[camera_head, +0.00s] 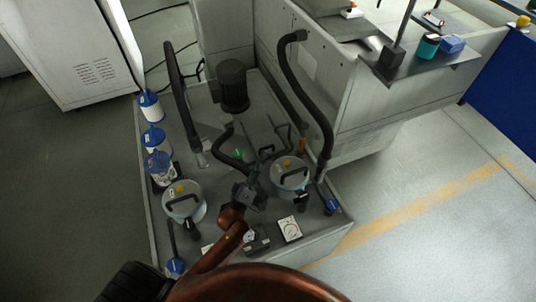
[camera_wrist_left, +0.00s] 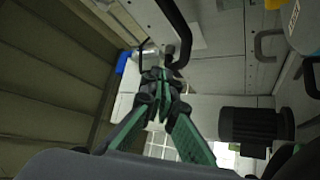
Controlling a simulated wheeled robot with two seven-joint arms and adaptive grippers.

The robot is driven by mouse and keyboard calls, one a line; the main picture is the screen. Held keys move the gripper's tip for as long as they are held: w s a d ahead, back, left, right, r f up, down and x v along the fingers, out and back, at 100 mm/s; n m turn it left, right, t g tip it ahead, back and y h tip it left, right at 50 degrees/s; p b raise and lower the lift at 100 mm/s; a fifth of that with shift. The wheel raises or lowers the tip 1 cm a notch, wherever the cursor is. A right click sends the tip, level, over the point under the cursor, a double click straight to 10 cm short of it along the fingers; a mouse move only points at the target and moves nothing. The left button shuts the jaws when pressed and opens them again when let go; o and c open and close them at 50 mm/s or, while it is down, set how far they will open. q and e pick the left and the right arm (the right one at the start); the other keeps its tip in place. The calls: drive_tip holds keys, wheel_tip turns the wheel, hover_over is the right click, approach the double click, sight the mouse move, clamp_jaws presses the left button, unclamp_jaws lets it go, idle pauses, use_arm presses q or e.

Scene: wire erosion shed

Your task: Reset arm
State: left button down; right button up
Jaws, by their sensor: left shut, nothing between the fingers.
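My left gripper (camera_head: 262,160) is over the grey equipment tray in the head view, at the end of my copper-coloured arm. In the left wrist view its dark fingertips (camera_wrist_left: 163,82) meet, with green finger links behind them, and nothing is between them. In the head view it is between two pale canisters with black handles, the left canister (camera_head: 183,203) and the right canister (camera_head: 290,174). I cannot tell whether it touches anything. My right gripper is not in view.
Around the gripper stand black hoses (camera_head: 312,90), a dark motor (camera_head: 232,86) and blue-capped filters (camera_head: 154,138). A white gauge box (camera_head: 289,228) is close to my arm. A grey machine (camera_head: 385,110) rises behind at right. Floor is open at left and lower right.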

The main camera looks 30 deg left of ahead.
use_arm(q)
drive_tip(key=s+a+f, duration=0.2)
drive_tip(key=s+f, duration=0.2)
drive_tip(key=f, duration=0.1)
drive_tip(key=shift+a+b, duration=0.25)
drive_tip(key=shift+b, duration=0.05)
drive_tip(key=shift+s+r, duration=0.1)
